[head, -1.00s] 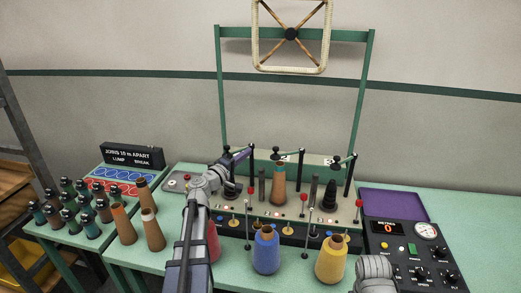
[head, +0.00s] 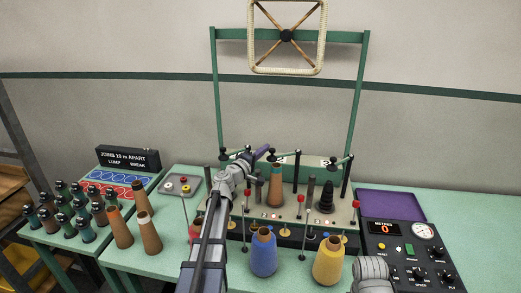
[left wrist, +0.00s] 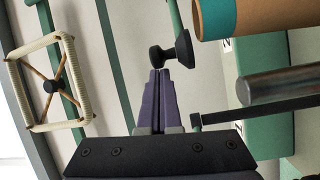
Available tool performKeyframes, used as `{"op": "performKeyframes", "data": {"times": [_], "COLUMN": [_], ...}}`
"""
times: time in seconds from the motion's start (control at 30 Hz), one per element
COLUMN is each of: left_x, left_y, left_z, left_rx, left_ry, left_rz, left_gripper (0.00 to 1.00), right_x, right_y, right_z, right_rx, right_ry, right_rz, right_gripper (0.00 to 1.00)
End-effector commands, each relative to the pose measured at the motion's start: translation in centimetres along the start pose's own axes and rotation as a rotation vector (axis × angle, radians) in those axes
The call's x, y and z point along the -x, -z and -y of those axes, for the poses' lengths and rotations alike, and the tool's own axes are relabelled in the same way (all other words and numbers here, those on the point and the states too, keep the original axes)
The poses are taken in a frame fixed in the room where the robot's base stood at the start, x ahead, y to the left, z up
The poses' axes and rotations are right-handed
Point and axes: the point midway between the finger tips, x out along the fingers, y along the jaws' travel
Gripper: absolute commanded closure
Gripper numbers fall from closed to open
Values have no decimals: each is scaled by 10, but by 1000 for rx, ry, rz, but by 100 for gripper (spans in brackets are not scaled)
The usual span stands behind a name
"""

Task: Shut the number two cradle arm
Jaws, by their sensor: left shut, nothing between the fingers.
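The middle of three cradle arms (head: 285,157), which I take as number two, is a green bar with a black knob. It reaches left from a black post (head: 297,172), raised above a brown cone (head: 276,187) with a teal band. My left gripper (head: 266,149) is shut and empty beside that knob. In the left wrist view, the purple fingertips (left wrist: 160,73) are just below the black knob (left wrist: 171,50); I cannot tell whether they touch. The cone (left wrist: 260,17) shows there at the upper right. My right gripper is out of view.
The other cradle arms stand left (head: 232,153) and right (head: 340,162) on the machine. Blue (head: 263,252) and yellow (head: 328,262) cones and thin red-topped rods stand in front.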

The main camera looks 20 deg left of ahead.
Motion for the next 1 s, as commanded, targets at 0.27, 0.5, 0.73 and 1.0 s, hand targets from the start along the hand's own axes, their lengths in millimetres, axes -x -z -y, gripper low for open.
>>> {"op": "performKeyframes", "data": {"times": [0.27, 0.5, 0.73, 1.0], "left_x": [0, 15, 24, 23], "left_y": [0, -19, -40, -40], "left_z": [0, -4, -9, -9], "left_rx": [0, 0, 0, -1], "left_ry": [0, -1, -1, -1], "left_rz": [0, 1, 2, 6], "left_gripper": [100, 100, 100, 100], "right_x": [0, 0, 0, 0], "right_y": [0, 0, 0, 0], "right_z": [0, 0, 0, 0], "right_rx": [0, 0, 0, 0], "right_ry": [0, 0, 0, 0], "right_rz": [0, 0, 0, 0], "right_gripper": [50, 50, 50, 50]}}
